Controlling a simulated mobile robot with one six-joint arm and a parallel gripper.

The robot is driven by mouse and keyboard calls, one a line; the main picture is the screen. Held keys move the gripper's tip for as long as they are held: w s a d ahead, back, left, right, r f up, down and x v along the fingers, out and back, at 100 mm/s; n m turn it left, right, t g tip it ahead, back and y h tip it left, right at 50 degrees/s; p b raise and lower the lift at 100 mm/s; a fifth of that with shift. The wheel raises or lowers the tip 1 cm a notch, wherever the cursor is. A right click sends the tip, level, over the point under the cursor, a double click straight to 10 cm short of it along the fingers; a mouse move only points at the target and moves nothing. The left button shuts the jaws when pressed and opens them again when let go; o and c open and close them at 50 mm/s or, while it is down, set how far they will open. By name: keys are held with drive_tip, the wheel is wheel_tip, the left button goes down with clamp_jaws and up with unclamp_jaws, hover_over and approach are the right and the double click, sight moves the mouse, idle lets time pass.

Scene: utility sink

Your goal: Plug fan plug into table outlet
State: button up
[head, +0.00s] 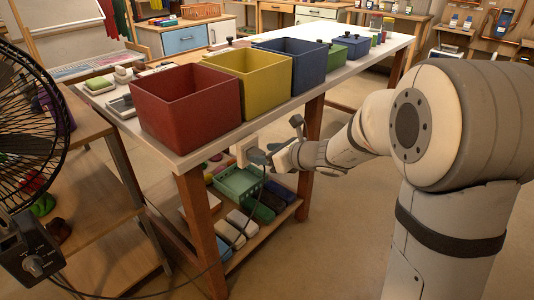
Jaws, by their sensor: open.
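A thin dark cord (237,221) runs from the fan's side up to a dark grey plug (259,157). The plug is at a pale outlet box (243,149) under the table's front edge. I cannot tell whether its prongs are seated in the outlet. My gripper (275,157) is open, just right of the plug and very close to it. Its fingertips are small here, and whether they touch the plug is unclear.
Red (185,102), yellow (246,80) and blue (291,64) bins stand on the white tabletop (184,157). A lower shelf holds a green crate (236,184) and several blocks. Floor is clear at the right of the table.

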drive_tip(key=p+v, duration=0.1)
drive_tip(key=v, duration=0.6)
drive_tip(key=shift+s+d+p, duration=0.25)
drive_tip(key=shift+d+p, duration=0.05)
drive_tip(key=shift+p, duration=0.1)
drive_tip(key=shift+r, duration=0.2)
